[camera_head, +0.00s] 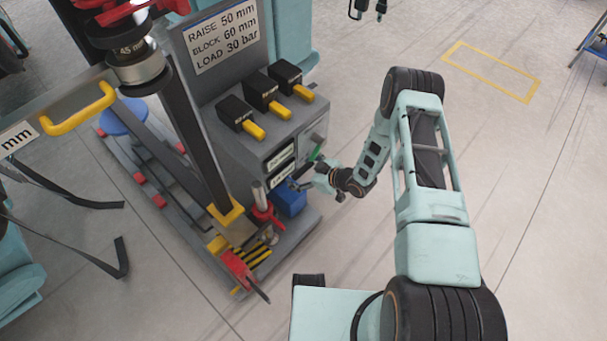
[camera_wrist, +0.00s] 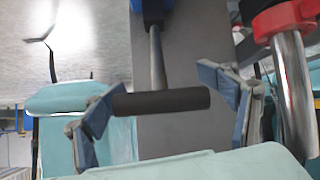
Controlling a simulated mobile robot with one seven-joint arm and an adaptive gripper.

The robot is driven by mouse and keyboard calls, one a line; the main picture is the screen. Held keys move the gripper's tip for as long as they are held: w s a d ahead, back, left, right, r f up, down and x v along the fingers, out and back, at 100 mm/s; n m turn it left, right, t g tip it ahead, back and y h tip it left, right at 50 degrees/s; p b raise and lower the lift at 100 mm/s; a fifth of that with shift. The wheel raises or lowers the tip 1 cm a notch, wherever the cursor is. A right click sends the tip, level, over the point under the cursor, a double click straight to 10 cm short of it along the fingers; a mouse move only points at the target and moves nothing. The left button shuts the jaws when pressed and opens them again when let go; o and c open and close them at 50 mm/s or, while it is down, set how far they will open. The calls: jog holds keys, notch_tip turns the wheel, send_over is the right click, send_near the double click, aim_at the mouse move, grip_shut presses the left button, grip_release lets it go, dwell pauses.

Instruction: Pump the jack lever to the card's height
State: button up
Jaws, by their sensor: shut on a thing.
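The jack lever shows in the wrist view as a grey rod ending in a black crossbar grip (camera_wrist: 165,102). The rod runs to a blue pump body (camera_wrist: 152,10), seen in the head view as a blue block (camera_head: 290,199) at the machine's foot. My gripper (camera_head: 306,181) is at the lever beside this block. In the wrist view its fingers (camera_wrist: 168,100) are shut on the black grip, one at each end. The red-collared jack (camera_head: 265,208) stands left of the block; its silver cylinder (camera_wrist: 294,95) shows in the wrist view. The card (camera_head: 222,36) reads RAISE 50 mm, BLOCK 60 mm, LOAD 30 bar.
A grey console carries three black switches with yellow levers (camera_head: 262,92). A dark post (camera_head: 193,140) and a red clamp-like part (camera_head: 238,270) stand left. The floor (camera_head: 530,180) to the right is clear.

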jog(key=shift+w+a+r, duration=0.25)
jog(key=shift+w+r, duration=0.35)
jog(key=o, duration=1.5)
jog(key=shift+c, duration=0.2)
jog(key=o, duration=0.3)
jog(key=shift+s+d, duration=0.1)
jog(key=shift+o, duration=0.2)
jog(key=shift+f, duration=0.1)
jog(key=shift+s, duration=0.15)
jog(key=shift+s+d, duration=0.1)
jog(key=shift+d, duration=0.05)
jog(key=v, duration=1.1)
jog(key=shift+d+r, duration=0.2)
